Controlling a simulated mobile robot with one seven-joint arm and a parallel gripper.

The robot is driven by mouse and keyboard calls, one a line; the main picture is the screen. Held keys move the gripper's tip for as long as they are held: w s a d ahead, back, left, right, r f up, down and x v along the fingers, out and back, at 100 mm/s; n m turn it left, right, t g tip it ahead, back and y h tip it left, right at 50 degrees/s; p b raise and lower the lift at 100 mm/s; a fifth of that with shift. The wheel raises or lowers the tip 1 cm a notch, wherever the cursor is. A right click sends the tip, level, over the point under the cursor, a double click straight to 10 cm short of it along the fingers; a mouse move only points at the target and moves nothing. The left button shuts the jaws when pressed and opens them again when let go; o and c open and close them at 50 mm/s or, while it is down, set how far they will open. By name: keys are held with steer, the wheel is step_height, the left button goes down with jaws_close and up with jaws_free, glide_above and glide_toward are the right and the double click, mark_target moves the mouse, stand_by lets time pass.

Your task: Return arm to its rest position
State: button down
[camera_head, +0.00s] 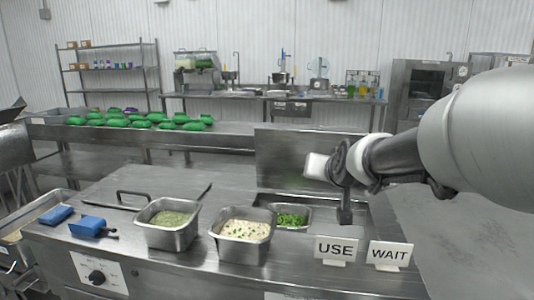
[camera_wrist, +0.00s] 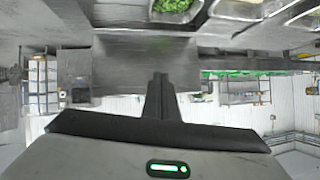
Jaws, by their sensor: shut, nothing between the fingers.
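My gripper (camera_head: 345,214) hangs from my arm at the right of the head view, above the steel counter and just right of the pan of chopped greens. It is shut and holds nothing. In the wrist view the closed fingers (camera_wrist: 159,84) point up the picture, and the greens (camera_wrist: 176,8) show at the top edge. The pan of greens (camera_head: 291,216) sits in the counter well, apart from the fingers as far as I can tell.
A rice pan (camera_head: 241,254) and a green sauce pan (camera_head: 168,236) stand on the counter (camera_head: 120,250). USE (camera_head: 335,249) and WAIT (camera_head: 390,255) signs stand at the front right. Blue-handled tools (camera_head: 88,226) lie left. A raised steel panel (camera_head: 305,150) stands behind.

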steer(key=s+f+n+g, duration=0.1)
steer(key=s+f+g, duration=0.25)
steer(key=s, duration=1.15)
steer(key=s+f+n+g, duration=0.1)
steer(key=s+f+g, duration=0.25)
steer(key=s, duration=1.15)
step_height(320, 180, up, 19)
steer(key=p, duration=1.9)
steer(key=shift+s, duration=0.25)
steer(key=shift+d, duration=0.2)
